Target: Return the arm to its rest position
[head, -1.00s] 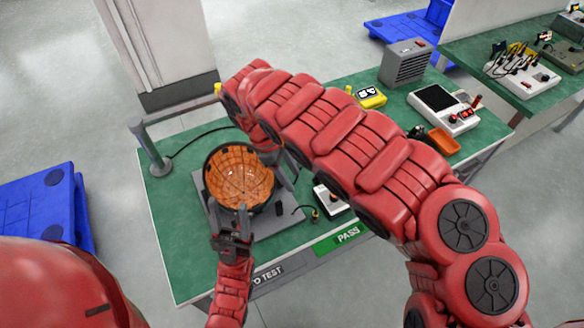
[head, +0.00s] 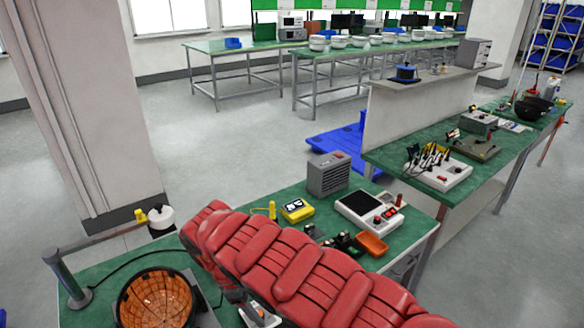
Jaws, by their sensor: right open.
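My right arm (head: 285,265) comes in from the lower right and reaches across the green test bench (head: 100,262). Its wrist bends down beside an orange-lined round bowl (head: 155,298), which is cut off by the bottom edge. My right gripper (head: 236,296) is open but mostly hidden behind the arm, so what lies between its fingers cannot be seen. My left gripper and arm are not in view.
A grey box (head: 328,174), a yellow meter (head: 297,209), a white console (head: 368,210) and an orange tray (head: 371,244) stand behind the arm. A metal rail (head: 105,237) edges the bench's left. A second bench (head: 400,160) lies to the right.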

